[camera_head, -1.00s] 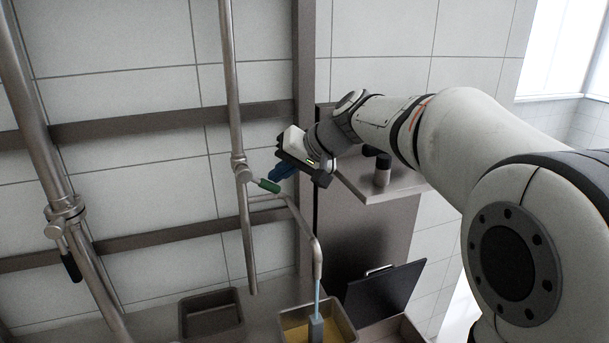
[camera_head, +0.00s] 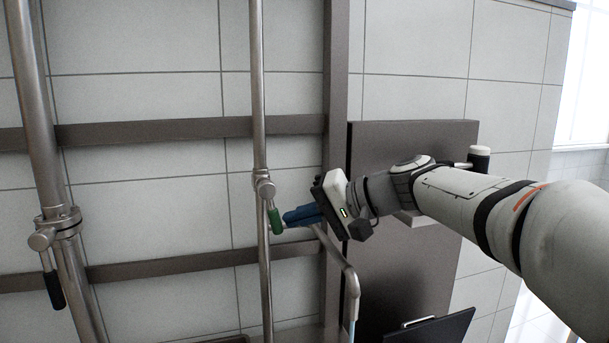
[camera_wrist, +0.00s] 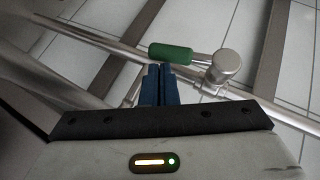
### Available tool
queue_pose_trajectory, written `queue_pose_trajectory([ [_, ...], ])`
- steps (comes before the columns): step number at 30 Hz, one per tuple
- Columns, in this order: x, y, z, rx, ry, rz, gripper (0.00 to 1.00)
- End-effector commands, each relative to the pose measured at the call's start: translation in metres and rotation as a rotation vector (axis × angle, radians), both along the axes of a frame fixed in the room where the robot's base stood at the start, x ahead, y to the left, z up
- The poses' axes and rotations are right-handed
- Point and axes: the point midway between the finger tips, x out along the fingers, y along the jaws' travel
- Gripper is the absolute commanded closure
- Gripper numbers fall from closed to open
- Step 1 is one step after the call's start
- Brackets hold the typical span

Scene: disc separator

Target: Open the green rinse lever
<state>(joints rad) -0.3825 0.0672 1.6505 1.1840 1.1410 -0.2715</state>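The green rinse lever (camera_head: 275,218) sits on a thin vertical pipe (camera_head: 258,100), on a metal valve joint (camera_head: 264,187). In the head view its handle points mostly down, close along the pipe. The wrist view also shows the green handle (camera_wrist: 171,52), just beyond my fingertips, with its joint (camera_wrist: 225,68) to the right. My gripper (camera_head: 288,219) has blue fingers pointing left at the handle. The fingers (camera_wrist: 160,70) lie side by side, shut with nothing seen between them. The tips are at or very near the handle; contact cannot be told for sure.
A thicker pipe (camera_head: 37,120) with a black-handled lever (camera_head: 54,289) stands at the left. A bent spout pipe (camera_head: 350,275) runs just below my gripper. A grey panel (camera_head: 400,270) and dark lid (camera_head: 435,328) are to the right. Grey rails cross the tiled wall.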

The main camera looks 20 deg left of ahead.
Motion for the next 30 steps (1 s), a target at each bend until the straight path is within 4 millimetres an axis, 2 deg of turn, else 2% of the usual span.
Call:
queue_pose_trajectory([
  [22, -0.004, 0.004, -0.002, -0.001, -0.001, 0.007, 1.0],
  [26, -0.003, -0.008, 0.004, -0.001, -0.002, 0.004, 1.0],
  [30, -0.004, -0.03, 0.013, -0.001, -0.003, 0.003, 1.0],
])
